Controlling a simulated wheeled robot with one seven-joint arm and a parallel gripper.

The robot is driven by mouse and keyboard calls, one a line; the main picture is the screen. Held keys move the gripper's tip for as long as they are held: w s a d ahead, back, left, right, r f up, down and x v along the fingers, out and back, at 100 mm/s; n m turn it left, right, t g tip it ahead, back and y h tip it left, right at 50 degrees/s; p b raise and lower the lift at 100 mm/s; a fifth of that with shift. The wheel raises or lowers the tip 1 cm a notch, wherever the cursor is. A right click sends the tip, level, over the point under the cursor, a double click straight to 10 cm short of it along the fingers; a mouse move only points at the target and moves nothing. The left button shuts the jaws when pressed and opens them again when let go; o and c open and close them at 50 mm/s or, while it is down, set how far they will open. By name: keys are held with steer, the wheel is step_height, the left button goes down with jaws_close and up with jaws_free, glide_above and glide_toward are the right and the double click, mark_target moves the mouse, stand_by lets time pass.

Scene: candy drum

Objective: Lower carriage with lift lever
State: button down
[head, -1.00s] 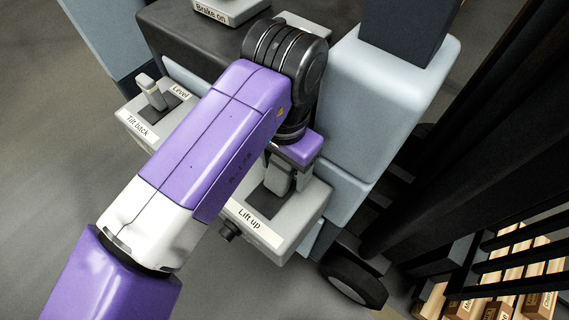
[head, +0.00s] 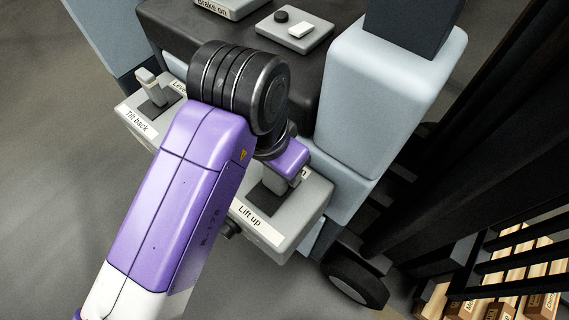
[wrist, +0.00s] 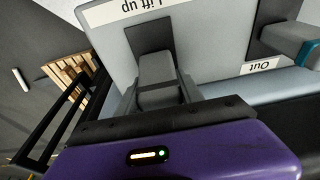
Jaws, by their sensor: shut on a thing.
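The lift lever (wrist: 157,72) is a grey handle rising from a dark slot in a light grey control box (head: 310,208). The box has a "Lift up" label on its front edge, which appears upside down in the wrist view. My gripper (wrist: 158,98) is shut on the lever; its purple body also shows in the head view (head: 288,160). In the head view my arm and gripper hide most of the lever. The label behind it is mostly covered, with one letter showing. The carriage cannot be made out clearly.
A second lever (head: 153,90) with "Tilt back" and "Level" labels stands at the left. A pad (head: 294,30) with a black and a white button sits behind my arm. Dark mast bars (head: 470,130) and boxes on wooden slats (head: 510,290) are at the right.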

steer(key=shift+s+a+f+t+h+b, duration=0.15)
steer(key=shift+s+t+h+b, duration=0.2)
steer(key=shift+t+h+b, duration=0.2)
steer(key=shift+s+a+r, duration=0.1)
steer(key=shift+a+r, duration=0.05)
steer(key=shift+r, duration=0.15)
steer(key=c, duration=0.8)
jaws_free()
steer(key=shift+o, duration=0.2)
steer(key=shift+r, duration=0.1)
steer(key=b+v, duration=0.1)
steer(key=v, duration=0.6)
steer(key=shift+s+r, duration=0.2)
steer(key=shift+a, duration=0.15)
